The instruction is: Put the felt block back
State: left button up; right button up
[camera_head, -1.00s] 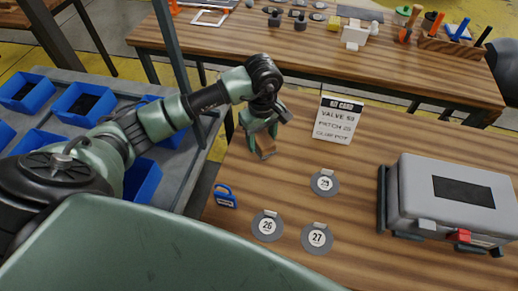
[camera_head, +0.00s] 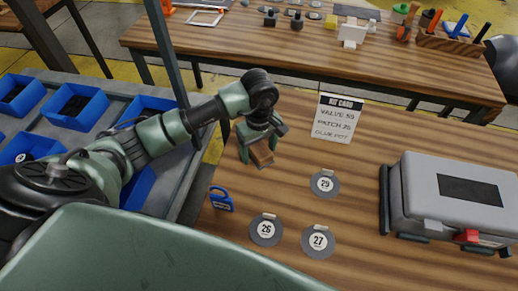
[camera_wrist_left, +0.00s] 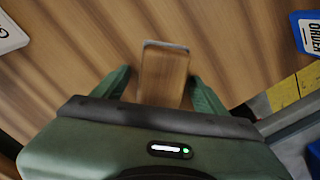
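The felt block, a small wooden-brown block (camera_head: 262,153), is at the far left part of the wooden table. In the left wrist view, the block (camera_wrist_left: 165,72) lies between my left gripper's green fingers, with a narrow gap showing on each side. My left gripper (camera_head: 258,150) points down over the block and looks open around it. The block's underside is hidden, so I cannot tell for sure whether it touches the table. My right gripper is not in view.
Grey discs marked 29 (camera_head: 325,185), 26 (camera_head: 266,230) and 27 (camera_head: 318,242) lie nearby. A blue tag (camera_head: 221,199) stands by the left edge. A kit card (camera_head: 338,118) stands behind; a grey case (camera_head: 457,195) sits right. Blue bins (camera_head: 75,104) are left.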

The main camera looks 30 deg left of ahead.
aim_at(259, 148)
pick_arm(q)
jog(key=shift+r, duration=0.15)
jog(key=shift+s+r+p, duration=0.1)
jog(key=shift+r+p, duration=0.15)
jog(key=shift+p, duration=0.15)
notch_tip(259, 148, up, 12)
jog(key=p, duration=0.6)
jog(key=shift+f, duration=0.15)
jog(key=shift+f, duration=0.1)
